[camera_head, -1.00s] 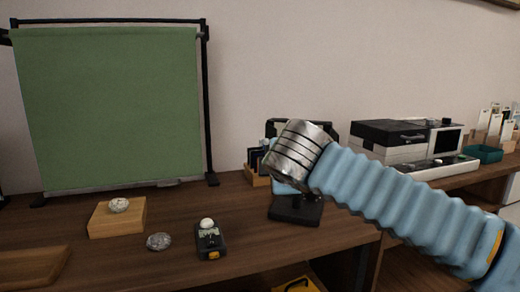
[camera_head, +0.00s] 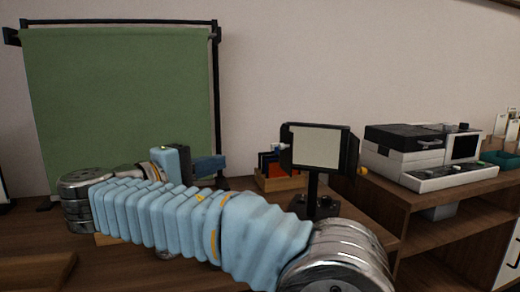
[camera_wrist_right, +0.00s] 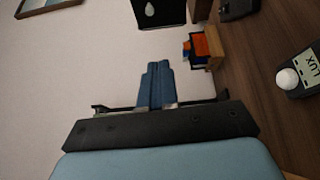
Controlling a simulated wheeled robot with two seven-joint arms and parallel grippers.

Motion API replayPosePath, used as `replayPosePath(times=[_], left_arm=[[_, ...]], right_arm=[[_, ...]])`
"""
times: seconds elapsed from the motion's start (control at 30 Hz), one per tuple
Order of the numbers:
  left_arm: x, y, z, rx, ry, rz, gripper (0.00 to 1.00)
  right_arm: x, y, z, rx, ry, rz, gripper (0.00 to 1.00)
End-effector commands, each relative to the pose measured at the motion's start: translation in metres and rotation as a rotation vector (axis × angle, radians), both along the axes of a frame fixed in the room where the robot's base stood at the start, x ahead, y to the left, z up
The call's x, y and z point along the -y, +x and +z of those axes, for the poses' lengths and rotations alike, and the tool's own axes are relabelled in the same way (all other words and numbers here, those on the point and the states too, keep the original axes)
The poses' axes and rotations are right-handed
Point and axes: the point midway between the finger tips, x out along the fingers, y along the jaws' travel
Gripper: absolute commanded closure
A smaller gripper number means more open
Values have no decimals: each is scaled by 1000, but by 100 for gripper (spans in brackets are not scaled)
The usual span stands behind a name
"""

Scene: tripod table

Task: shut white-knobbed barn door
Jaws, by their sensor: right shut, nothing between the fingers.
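A black panel lamp with a pale face (camera_head: 317,147) stands on a post on the table in the head view. Its left barn door (camera_head: 286,150) is a narrow dark flap, swung open at the panel's left edge, with a small white knob (camera_head: 272,147) beside it. In the right wrist view, the black door (camera_wrist_right: 172,16) with its white oval knob (camera_wrist_right: 150,10) shows at the top edge, cut off. My right gripper (camera_head: 218,164) is shut and empty, left of the lamp and apart from it. Its blue fingers (camera_wrist_right: 157,66) point toward the door in the wrist view.
An orange knob (camera_head: 362,171) sits at the lamp's right. A wooden box of coloured items (camera_head: 278,180) stands left of the post. A green backdrop (camera_head: 120,95) is behind my arm. A light meter (camera_wrist_right: 309,76) lies on the table. A printer-like device (camera_head: 425,150) stands right.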

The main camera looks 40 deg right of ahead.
Motion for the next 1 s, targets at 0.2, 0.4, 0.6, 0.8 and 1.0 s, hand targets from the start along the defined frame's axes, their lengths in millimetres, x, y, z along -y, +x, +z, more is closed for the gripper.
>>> replayPosePath(times=[0.2,0.4,0.6,0.8,1.0], left_arm=[[0,0,2,-1,0,0,44],[2,-1,8,-2,-2,-3,44],[4,-2,13,-3,-5,-7,44],[6,-2,18,-5,-8,-10,44],[5,-2,16,-5,-8,-10,44]], right_arm=[[-2,-2,5,38,-35,-30,100],[21,2,6,35,-34,-30,100],[40,3,7,36,-32,-29,100],[69,7,8,36,-33,-30,100],[101,0,8,38,-34,-26,100]])
